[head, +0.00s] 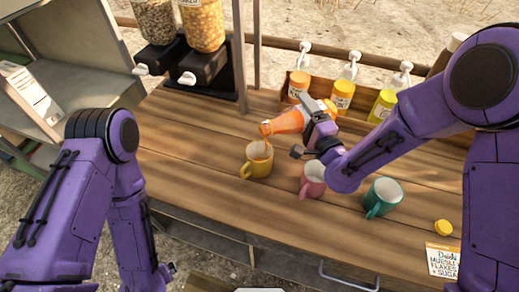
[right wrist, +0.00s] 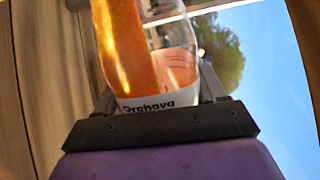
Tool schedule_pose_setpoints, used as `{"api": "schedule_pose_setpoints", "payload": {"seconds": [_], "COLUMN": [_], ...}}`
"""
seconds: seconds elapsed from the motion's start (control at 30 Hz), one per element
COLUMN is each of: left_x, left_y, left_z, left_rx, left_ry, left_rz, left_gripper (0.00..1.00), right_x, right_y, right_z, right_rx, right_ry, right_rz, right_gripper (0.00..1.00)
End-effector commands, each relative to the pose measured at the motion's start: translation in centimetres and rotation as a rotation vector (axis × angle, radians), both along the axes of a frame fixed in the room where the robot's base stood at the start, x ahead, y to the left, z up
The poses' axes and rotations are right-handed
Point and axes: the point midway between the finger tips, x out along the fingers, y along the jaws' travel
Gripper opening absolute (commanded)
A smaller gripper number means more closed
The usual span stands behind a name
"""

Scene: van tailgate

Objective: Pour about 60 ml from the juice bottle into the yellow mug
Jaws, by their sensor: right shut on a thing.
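My right gripper (head: 318,132) is shut on the juice bottle (head: 286,122), a clear bottle of orange juice. The bottle is tilted, its neck pointing left and down over the yellow mug (head: 258,166). A thin orange stream runs from its mouth into the mug, and orange shows inside. The yellow mug stands upright on the wooden counter (head: 200,135). In the right wrist view the bottle (right wrist: 125,45) sits between the fingers (right wrist: 160,95), with a white label reading "Orchava". My left arm is in the head view at left, but its gripper is not clearly visible.
A pink mug (head: 312,181) stands right of the yellow mug, below my right gripper; a teal mug (head: 383,197) is farther right. A yellow cap (head: 443,227) and a card (head: 442,261) lie near the right. Pump bottles (head: 342,94) stand behind; cereal dispensers (head: 200,60) stand back left.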

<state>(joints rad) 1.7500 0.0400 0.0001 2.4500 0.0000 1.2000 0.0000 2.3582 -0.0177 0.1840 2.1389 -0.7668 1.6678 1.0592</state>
Motion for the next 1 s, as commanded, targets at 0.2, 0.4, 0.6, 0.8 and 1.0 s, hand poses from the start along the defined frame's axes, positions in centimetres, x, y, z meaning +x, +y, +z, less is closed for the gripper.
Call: {"api": "schedule_pose_setpoints", "payload": {"seconds": [0.2, 0.4, 0.6, 0.8, 1.0], "left_x": [0.00, 0.00, 0.00, 0.00, 0.00], "left_y": [0.00, 0.01, 0.00, 0.00, 0.00], "left_z": [-0.02, -0.04, -0.05, -0.05, -0.08], "left_rx": [0.000, 0.000, 0.000, 0.000, 0.000], "left_ry": [0.000, 0.000, 0.000, 0.000, 0.000], "left_rz": [0.000, 0.000, 0.000, 0.000, 0.000], "left_gripper": [1.00, 1.00, 1.00, 1.00, 1.00], "right_x": [-0.06, -0.25, -0.31, -0.21, -0.17], "right_y": [0.10, 0.06, 0.06, 0.15, 0.28], "right_z": [0.09, 0.10, 0.11, 0.13, 0.15], "right_rx": [-0.007, -0.013, -0.020, -0.024, -0.030], "right_ry": [-0.005, -0.008, -0.009, -0.012, -0.015], "right_rz": [-0.001, 0.000, -0.001, 0.000, 0.000], "right_gripper": [0.25, 0.25, 0.25, 0.25, 0.25]}}
